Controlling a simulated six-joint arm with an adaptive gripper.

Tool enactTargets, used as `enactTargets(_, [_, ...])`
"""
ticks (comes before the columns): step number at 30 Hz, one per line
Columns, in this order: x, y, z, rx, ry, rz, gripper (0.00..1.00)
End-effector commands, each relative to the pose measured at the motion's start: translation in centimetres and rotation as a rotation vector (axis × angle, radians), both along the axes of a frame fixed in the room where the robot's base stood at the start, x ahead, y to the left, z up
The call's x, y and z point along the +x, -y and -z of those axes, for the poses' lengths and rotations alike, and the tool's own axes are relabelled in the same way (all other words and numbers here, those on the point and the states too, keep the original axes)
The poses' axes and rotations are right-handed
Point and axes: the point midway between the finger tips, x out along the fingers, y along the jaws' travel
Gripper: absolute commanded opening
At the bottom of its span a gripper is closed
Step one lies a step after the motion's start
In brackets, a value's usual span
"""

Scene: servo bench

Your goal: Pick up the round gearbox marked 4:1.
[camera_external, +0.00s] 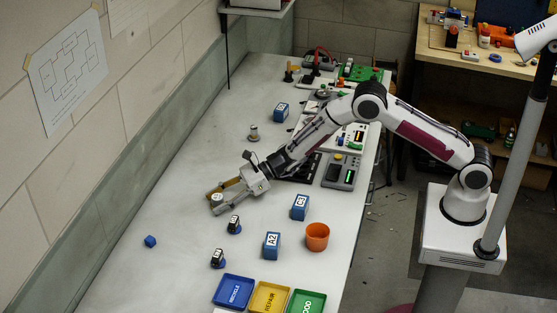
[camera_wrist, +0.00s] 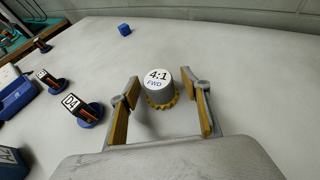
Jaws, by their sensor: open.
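The round gearbox (camera_wrist: 160,88) shows in the wrist view as a grey cylinder with a white top marked 4:1 FWD and a yellow toothed ring at its base. It stands upright on the bench. My gripper (camera_wrist: 165,103) is open, with one finger on each side of the gearbox and a gap visible to both. In the external view my gripper (camera_external: 220,193) is low over the bench, and the gearbox's pale top (camera_external: 216,198) shows between the fingers; the rest of it is hidden.
A small blue cube (camera_external: 150,241) lies to the left. Labelled parts on blue round bases (camera_external: 234,224) stand nearby. Blue boxes (camera_external: 272,245), an orange cup (camera_external: 317,237) and a blue RECYCLE tray (camera_external: 234,291) are toward the front. Another small cylinder (camera_external: 253,133) stands further back.

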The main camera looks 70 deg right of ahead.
Motion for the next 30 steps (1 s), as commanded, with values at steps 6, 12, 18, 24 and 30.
enactTargets(6, [-0.02,0.0,-0.01,0.0,0.0,0.0,0.47])
enactTargets(12, [-0.03,0.01,-0.01,0.0,0.0,0.0,0.23])
enactTargets(18, [-0.03,0.01,0.01,0.0,0.0,0.0,0.03])
enactTargets(24, [-0.05,0.02,0.04,0.0,-0.001,0.0,0.03])
enactTargets(30, [-0.03,0.01,-0.66,0.0,0.0,0.0,0.03])
